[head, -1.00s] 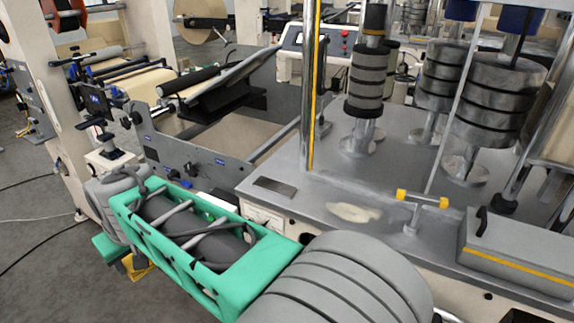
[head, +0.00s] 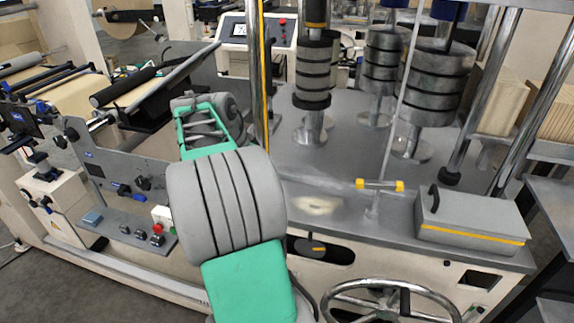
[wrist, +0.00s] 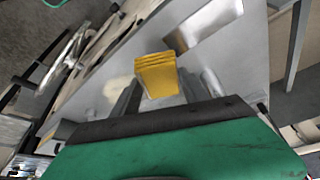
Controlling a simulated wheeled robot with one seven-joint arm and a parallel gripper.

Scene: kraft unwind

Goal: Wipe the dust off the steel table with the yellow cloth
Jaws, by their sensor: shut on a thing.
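The yellow cloth (wrist: 158,75) is a folded pad, held between the fingers of my gripper (wrist: 160,90) in the wrist view. The steel table (head: 345,165) is a grey metal top right of my arm in the head view. A pale dust patch (head: 318,206) lies near its front edge. In the wrist view the dust patch (wrist: 117,88) shows left of the cloth, beyond the left finger. Whether the cloth touches the table is unclear.
Stacked grey discs on posts (head: 313,70) stand at the back of the table. A post with a yellow-ended crossbar (head: 380,185) stands right of the dust. A grey box (head: 472,215) sits at the right front. A tall post (head: 259,90) rises beside my arm. A handwheel (head: 385,300) is below.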

